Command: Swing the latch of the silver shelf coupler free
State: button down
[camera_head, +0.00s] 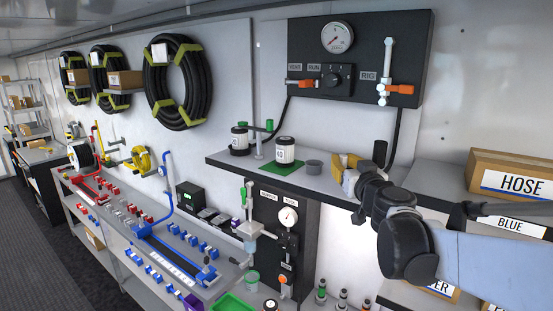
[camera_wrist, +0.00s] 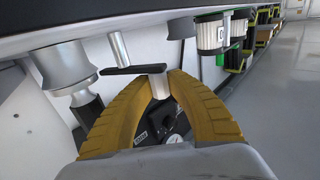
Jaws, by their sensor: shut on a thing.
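The wrist view looks upside down. In it the silver coupler (camera_wrist: 66,72) stands on the shelf, with a dark cylindrical part (camera_wrist: 88,108) at its far end. Beside it a silver post (camera_wrist: 118,48) carries a flat black latch bar (camera_wrist: 130,71). A short silver peg (camera_wrist: 160,88) sits at the end of this bar. My gripper (camera_wrist: 160,76) has its yellow fingers closed around the peg, clear of the coupler body. In the head view my gripper (camera_head: 346,165) is at the shelf's right part. A black upright piece (camera_head: 380,153) shows just behind it; the silver body and latch are hidden there.
A gauge panel (camera_head: 300,60) hangs on the wall above. Boxes such as the HOSE carton (camera_head: 510,175) stand at the right.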

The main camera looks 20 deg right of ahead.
jog(key=shift+s+n+y, duration=0.25)
jog(key=shift+n+y, duration=0.25)
jog(key=shift+y, duration=0.3)
jog(key=c, duration=1.3)
grip_release()
jog(key=s, duration=1.2)
jog(key=shift+a, duration=0.35)
